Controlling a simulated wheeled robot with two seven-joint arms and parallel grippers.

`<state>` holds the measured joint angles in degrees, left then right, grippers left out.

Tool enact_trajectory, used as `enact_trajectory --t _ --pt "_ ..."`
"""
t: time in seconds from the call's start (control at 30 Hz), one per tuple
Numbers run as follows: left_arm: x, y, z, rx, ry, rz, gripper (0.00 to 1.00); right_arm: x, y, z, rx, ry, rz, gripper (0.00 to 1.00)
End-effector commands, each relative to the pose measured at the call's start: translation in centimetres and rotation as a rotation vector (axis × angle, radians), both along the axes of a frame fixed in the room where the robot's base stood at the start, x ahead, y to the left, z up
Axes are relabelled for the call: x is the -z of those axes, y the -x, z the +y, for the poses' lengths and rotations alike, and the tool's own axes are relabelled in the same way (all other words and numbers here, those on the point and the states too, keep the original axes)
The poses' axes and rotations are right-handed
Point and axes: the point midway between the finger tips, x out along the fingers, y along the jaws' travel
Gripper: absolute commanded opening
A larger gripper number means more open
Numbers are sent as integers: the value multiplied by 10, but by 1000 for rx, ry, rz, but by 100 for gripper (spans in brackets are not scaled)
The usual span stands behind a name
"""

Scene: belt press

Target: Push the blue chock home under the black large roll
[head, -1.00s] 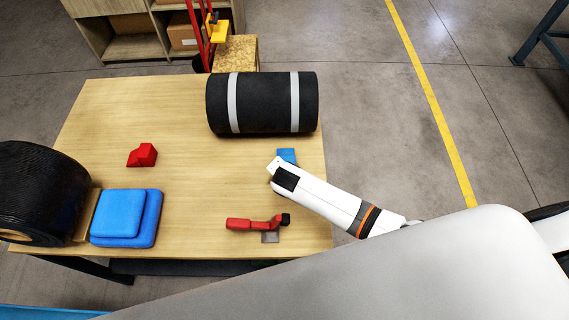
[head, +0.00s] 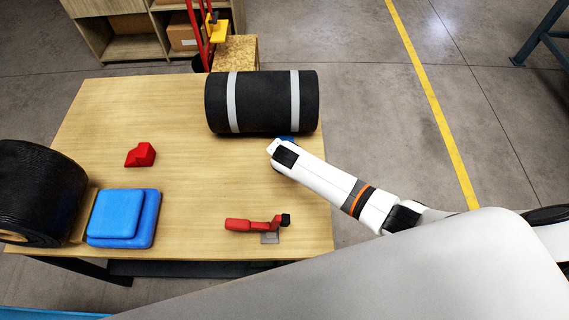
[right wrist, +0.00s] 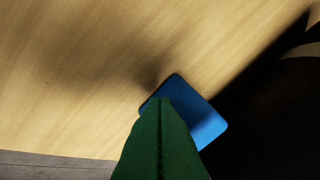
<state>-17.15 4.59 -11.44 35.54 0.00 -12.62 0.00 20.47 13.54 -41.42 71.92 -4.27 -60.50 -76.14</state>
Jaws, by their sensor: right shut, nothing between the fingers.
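The black large roll (head: 262,102) with two pale bands lies across the far right part of the table. The blue chock (head: 288,139) is at the roll's near side, mostly hidden by the roll and my right arm. In the right wrist view the chock (right wrist: 190,110) lies against the dark roll (right wrist: 275,120). My right gripper (right wrist: 162,105) shows there with green fingers shut and empty, their tips at the chock's near edge. In the head view the right gripper itself is hidden by its wrist. My left gripper is not in view.
A red block (head: 140,155), a red-handled tool (head: 256,223) and blue stacked pads (head: 124,217) lie on the table (head: 190,195). The middle of the table is clear.

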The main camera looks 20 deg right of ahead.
Motion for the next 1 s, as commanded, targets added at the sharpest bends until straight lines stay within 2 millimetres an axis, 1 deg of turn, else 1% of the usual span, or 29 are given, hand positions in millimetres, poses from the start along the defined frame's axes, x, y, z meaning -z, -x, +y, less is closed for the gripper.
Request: enact_trajectory --t 0.4,0.73,0.87,1.0 --pt "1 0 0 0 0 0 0 0 -2 -1 0 1 -2 0" --pt "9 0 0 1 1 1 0 1 -20 -6 1 1 -2 0" --pt "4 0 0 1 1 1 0 -1 -16 -5 0 0 1 0" --pt "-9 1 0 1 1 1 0 -4 -4 -2 -1 2 2 0"
